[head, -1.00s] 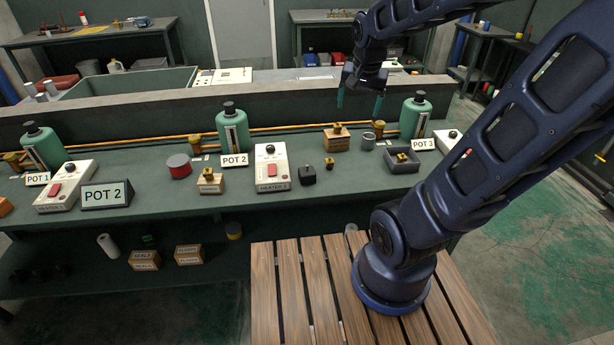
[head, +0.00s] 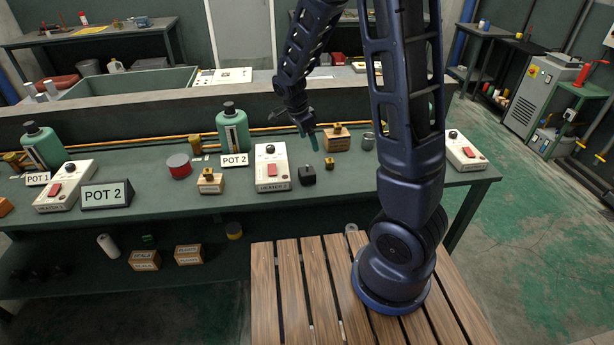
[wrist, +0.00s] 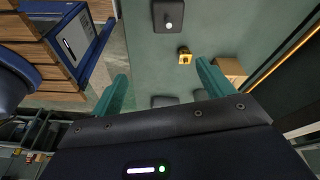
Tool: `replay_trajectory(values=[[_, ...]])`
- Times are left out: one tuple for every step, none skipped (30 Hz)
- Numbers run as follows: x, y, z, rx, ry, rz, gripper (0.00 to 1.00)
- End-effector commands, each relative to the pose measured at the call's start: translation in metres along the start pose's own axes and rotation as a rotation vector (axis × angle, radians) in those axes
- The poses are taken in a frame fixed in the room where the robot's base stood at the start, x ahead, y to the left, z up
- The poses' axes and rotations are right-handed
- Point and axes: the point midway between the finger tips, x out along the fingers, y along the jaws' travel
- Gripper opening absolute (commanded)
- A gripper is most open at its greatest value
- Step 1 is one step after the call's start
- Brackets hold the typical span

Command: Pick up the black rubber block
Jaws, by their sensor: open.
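The black rubber block (head: 307,175) sits on the green bench, just right of the white heater box with the red switch. It has a small knob on top, and it shows near the top edge of the wrist view (wrist: 168,18). My gripper (head: 314,142) is above the bench, higher than the block and beyond it in the head view. In the wrist view its teal fingers (wrist: 162,70) are spread apart with nothing held between them. The block lies beyond the fingertips, apart from them.
A small brass fitting (head: 329,163) stands right of the block. A wooden block with a brass part (head: 337,140) and a grey cup (head: 368,141) stand behind. The heater box (head: 271,168) is close on the left.

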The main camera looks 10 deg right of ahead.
Motion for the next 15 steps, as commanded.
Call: replay_trajectory(values=[[0.01,-0.005,0.01,0.026,0.02,0.009,0.8],[0.015,-0.009,0.015,0.047,0.031,0.012,0.8],[0.021,-0.012,0.021,0.074,0.046,0.014,0.8],[0.025,-0.015,0.025,0.093,0.057,0.016,0.8],[0.029,-0.017,0.028,0.111,0.067,0.017,0.8],[0.034,-0.019,0.033,0.132,0.079,0.018,0.8],[0.037,-0.021,0.036,0.147,0.087,0.019,0.8],[0.041,-0.022,0.039,0.16,0.094,0.019,0.8],[0.043,-0.024,0.042,0.175,0.102,0.017,0.8],[0.045,-0.025,0.043,0.184,0.107,0.016,0.8],[0.047,-0.026,0.045,0.192,0.111,0.016,0.8],[0.049,-0.027,0.046,0.2,0.115,0.015,0.8],[0.05,-0.027,0.047,0.205,0.117,0.014,0.8],[0.052,-0.027,0.047,0.208,0.118,0.014,0.8],[0.055,-0.027,0.047,0.21,0.12,0.014,0.8]])
